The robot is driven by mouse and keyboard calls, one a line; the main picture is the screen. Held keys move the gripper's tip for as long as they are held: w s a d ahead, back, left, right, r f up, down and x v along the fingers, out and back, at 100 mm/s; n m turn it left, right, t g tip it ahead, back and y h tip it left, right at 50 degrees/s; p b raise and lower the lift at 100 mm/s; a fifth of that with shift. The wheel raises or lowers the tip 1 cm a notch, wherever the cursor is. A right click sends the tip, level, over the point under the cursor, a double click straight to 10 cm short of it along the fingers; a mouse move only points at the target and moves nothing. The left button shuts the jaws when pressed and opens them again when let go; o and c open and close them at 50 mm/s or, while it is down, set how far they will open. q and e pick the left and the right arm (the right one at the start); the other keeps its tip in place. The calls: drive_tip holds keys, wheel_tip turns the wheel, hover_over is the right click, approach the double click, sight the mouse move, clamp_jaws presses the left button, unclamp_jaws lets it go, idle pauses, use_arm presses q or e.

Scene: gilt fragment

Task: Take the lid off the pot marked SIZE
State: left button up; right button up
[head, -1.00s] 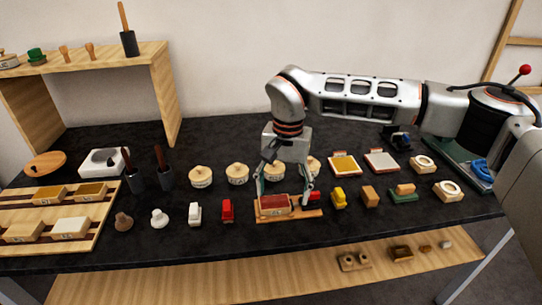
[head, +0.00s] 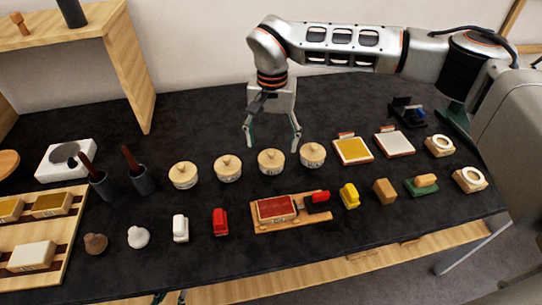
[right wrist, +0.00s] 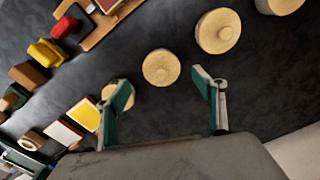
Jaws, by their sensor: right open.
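Several round cream pots with flat wooden lids and small knobs stand in a row in the head view: a leftmost one (head: 183,176), a second (head: 228,168), a third (head: 271,162) and a rightmost one (head: 312,155). Their front labels are too small to read, so I cannot tell which is marked SIZE. My right gripper (head: 272,146) is open and empty, pointing down above and behind the third pot. In the right wrist view that pot's lid (right wrist: 161,67) shows between the fingers (right wrist: 162,82), not touched. Small tips at the bottom edge (head: 172,297) may be my left gripper.
A red pad on a wooden tray (head: 258,222) and small coloured blocks lie in front of the pots. Dark cups with sticks (head: 142,182) stand left; yellow (head: 352,150) and white (head: 394,144) pads lie right.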

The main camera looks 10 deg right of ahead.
sight(271, 151)
drive_tip(key=shift+w+f+p, duration=0.2)
drive_tip(key=shift+f+p, duration=0.1)
drive_tip(key=shift+f, duration=2.05)
drive_tip(key=c, duration=1)
drive_tip(key=shift+r, duration=0.1)
